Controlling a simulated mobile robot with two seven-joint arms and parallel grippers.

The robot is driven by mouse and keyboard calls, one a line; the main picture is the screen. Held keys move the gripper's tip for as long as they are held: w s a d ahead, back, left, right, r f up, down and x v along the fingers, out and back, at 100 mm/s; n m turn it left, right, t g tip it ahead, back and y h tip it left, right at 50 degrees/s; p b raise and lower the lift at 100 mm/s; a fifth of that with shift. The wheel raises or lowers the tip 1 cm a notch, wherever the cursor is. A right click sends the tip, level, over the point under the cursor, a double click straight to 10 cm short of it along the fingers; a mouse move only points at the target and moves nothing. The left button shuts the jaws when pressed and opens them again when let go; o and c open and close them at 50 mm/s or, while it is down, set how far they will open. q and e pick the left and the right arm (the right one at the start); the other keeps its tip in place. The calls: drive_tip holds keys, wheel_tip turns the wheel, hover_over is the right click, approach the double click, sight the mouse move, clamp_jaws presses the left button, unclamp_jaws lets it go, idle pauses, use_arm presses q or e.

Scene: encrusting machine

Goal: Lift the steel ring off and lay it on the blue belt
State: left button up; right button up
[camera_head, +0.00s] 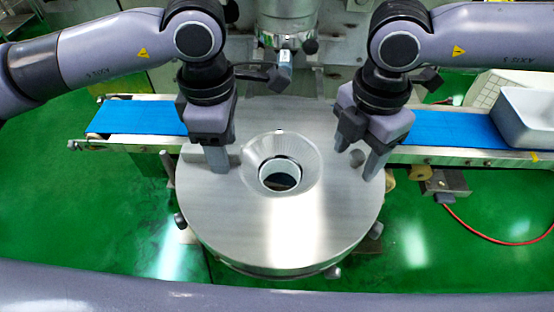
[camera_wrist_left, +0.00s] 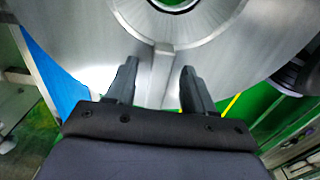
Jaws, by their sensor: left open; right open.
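The steel ring (camera_head: 285,225) is a broad, round brushed-metal disc with a funnel-shaped opening (camera_head: 280,172) at its middle. It sits on the machine in the head view and also fills the top of the left wrist view (camera_wrist_left: 100,30). My left gripper (camera_head: 222,164) is open at the ring's left side. In the left wrist view, its two fingers (camera_wrist_left: 158,70) stand apart on either side of a narrow metal bar (camera_wrist_left: 163,60) on the ring. My right gripper (camera_head: 363,160) is open over the ring's right side, near a small knob (camera_head: 357,157). Its exact contact is unclear.
The blue belt (camera_head: 140,117) runs behind the ring, with a bare stretch at left and another at right (camera_head: 455,130). A white tub (camera_head: 530,115) stands at the belt's right end. A steel nozzle (camera_head: 285,60) hangs behind the ring. A red hose (camera_head: 490,235) lies at right.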

use_arm(q)
drive_tip(key=shift+f, duration=0.1)
use_arm(e)
drive_tip(key=shift+f, duration=0.1)
use_arm(q)
clamp_jaws()
use_arm(e)
clamp_jaws()
use_arm(q)
drive_tip(key=shift+r, duration=0.2)
use_arm(e)
drive_tip(key=shift+r, duration=0.2)
